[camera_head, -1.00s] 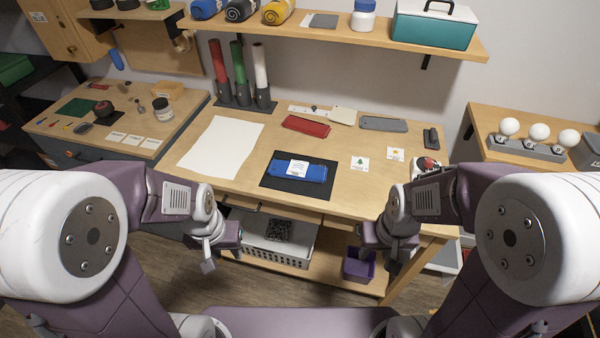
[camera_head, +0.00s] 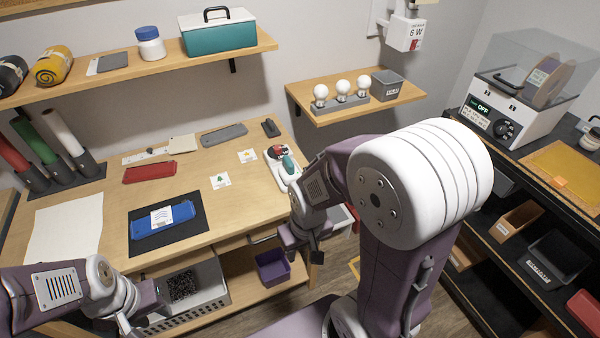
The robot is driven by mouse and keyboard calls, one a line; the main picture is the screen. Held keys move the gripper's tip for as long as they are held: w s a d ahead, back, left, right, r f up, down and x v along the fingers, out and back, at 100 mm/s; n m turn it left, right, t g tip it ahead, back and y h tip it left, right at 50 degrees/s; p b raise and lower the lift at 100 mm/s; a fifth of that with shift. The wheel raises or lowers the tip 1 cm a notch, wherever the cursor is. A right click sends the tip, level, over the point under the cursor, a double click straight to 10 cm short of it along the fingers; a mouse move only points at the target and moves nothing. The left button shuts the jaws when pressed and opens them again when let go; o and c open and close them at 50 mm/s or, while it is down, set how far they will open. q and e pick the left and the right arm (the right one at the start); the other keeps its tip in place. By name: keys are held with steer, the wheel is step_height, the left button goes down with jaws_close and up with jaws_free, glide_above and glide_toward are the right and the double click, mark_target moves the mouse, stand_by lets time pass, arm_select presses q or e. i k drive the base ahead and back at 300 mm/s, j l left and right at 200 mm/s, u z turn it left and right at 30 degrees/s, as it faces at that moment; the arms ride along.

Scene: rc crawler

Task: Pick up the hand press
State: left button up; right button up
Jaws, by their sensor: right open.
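I cannot say for sure which thing is the hand press. A white tray (camera_head: 293,181) at the right end of the workbench holds a small red and black item (camera_head: 276,152) and a rounded teal item (camera_head: 289,164), which could be it. My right gripper (camera_head: 304,246) is open and empty. It hangs in front of the bench's right edge, below and apart from the tray. My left gripper (camera_head: 128,327) is low at the bottom left, in front of the bench. Its fingers are small and partly cut off, so its jaws are unclear.
The workbench (camera_head: 225,208) holds a blue pouch (camera_head: 176,215) on a black mat, a red case (camera_head: 150,172), a grey case (camera_head: 224,133) and small cards. A purple bin (camera_head: 272,267) sits below. A bulb shelf (camera_head: 300,95) and a black rack (camera_head: 470,230) stand right.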

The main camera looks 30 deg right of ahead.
mark_target(288, 171)
steer(key=z, duration=0.85)
steer(key=i+l+u, duration=0.15)
steer(key=u, duration=0.2)
